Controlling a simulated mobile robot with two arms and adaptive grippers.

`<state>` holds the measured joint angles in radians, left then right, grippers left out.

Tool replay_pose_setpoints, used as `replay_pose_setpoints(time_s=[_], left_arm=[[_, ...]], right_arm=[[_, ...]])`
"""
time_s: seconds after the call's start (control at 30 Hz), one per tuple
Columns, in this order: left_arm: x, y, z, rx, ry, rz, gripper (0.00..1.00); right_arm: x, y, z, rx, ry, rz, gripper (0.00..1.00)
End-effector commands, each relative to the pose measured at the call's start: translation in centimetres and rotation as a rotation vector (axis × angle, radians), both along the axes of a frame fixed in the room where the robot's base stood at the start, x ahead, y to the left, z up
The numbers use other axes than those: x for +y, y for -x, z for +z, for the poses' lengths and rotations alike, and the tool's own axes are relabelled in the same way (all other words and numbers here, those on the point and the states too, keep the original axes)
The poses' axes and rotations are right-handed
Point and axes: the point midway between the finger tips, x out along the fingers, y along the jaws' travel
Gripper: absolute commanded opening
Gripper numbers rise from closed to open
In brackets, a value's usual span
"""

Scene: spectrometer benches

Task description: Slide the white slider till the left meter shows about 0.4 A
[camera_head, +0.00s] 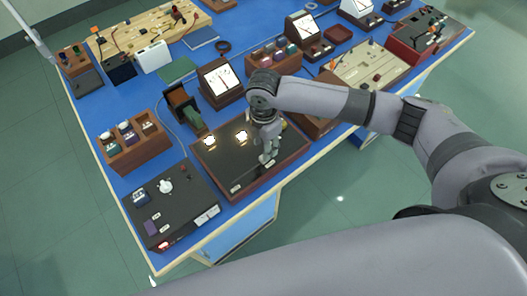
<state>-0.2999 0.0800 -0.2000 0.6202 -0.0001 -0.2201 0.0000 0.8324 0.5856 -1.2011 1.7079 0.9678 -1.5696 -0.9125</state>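My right gripper (266,157) reaches down over the front right part of a black panel in a brown wooden frame (235,172). Its fingers are small and seen from above, so I cannot tell whether they are open or shut, or whether they touch the panel. I cannot make out a white slider; the gripper covers part of the panel. Two bright lamps or reflections show on the panel. A meter with a white face (218,78) stands behind the panel, leftmost of the meters. Its reading is too small to tell. My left gripper is not in view.
A black box with a white knob (166,186) is at the front left corner. A wooden rack (133,141) and a green coil (187,108) stand left of the panel. More meters (303,29) and boards are behind. The blue tabletop (177,154) is crowded.

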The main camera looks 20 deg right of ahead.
Motion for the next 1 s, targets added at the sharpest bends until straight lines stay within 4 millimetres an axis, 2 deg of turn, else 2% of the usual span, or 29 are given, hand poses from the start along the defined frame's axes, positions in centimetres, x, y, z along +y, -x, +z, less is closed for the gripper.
replay_pose_setpoints(time_s=[0.1, 0.33, 0.7, 1.0], left_arm=[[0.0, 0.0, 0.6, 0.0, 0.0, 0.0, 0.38], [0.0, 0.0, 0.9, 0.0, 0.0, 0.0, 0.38], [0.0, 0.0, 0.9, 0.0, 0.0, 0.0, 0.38], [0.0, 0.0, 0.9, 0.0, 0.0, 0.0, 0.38]], right_arm=[[0.0, 0.1, -2.3, 0.004, 0.001, -0.001, 0.38], [0.1, 0.0, -5.1, 0.001, -0.001, 0.0, 0.38], [0.0, 0.0, -5.8, 0.0, -0.001, 0.0, 0.38], [0.0, 0.0, -5.7, 0.0, -0.001, 0.0, 0.19]])
